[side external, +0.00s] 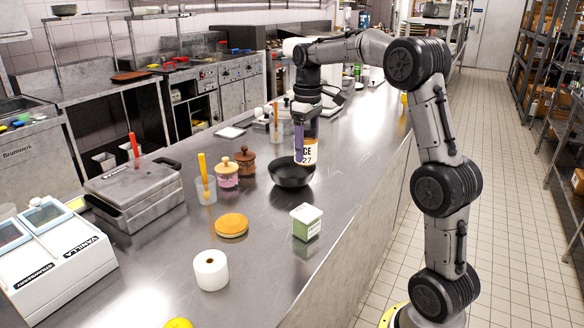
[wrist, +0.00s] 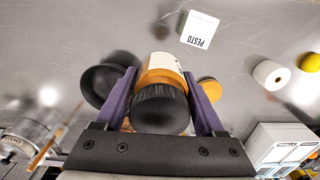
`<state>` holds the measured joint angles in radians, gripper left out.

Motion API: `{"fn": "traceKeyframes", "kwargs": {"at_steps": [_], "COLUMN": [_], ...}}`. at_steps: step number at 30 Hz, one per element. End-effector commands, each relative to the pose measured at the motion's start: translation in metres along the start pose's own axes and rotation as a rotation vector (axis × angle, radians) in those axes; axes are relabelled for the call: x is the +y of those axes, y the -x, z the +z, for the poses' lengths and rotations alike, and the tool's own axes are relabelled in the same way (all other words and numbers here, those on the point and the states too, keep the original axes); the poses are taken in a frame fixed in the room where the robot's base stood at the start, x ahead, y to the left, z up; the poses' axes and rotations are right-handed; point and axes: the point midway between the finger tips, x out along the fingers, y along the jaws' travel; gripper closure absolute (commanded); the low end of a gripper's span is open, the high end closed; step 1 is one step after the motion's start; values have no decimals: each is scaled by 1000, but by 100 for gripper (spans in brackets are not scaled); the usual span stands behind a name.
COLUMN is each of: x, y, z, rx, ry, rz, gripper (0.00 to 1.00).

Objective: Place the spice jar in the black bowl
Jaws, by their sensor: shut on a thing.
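The spice jar (side external: 309,150) has an orange body, a white label with dark print and a black lid; the lid (wrist: 160,108) faces the camera in the wrist view. My gripper (side external: 304,132) is shut on it, a purple finger on each side in the wrist view (wrist: 162,92). The black bowl (side external: 291,175) sits on the steel counter. In the side view the jar's lower end appears just above the bowl's back rim. In the wrist view the bowl (wrist: 101,82) lies left of the jar, partly hidden by the left finger.
A green-and-white pesto box (side external: 306,221) stands in front of the bowl. Pink (side external: 227,175) and brown (side external: 245,160) lidded jars stand to its left. An orange round lid (side external: 231,225), a white roll (side external: 210,270) and a grey press (side external: 134,191) are further left.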

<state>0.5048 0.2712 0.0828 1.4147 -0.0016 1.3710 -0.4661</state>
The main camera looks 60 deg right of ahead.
Motion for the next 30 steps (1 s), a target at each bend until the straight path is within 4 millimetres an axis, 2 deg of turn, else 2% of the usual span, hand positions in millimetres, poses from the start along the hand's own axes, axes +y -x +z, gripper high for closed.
{"fn": "traceKeyframes", "kwargs": {"at_steps": [1,3,7,10,23,30], "x": [15,29,43,51,95,113], "y": [1,0,-1,-5,-41,-80], "z": [8,15,23,18,-49,-76], "rx": [2,1,0,-1,-1,-1], "ry": [-39,-76,-113,-122,-120,-120], "rz": [1,0,0,-1,0,0], "gripper": [100,100,100,100,100,100]}}
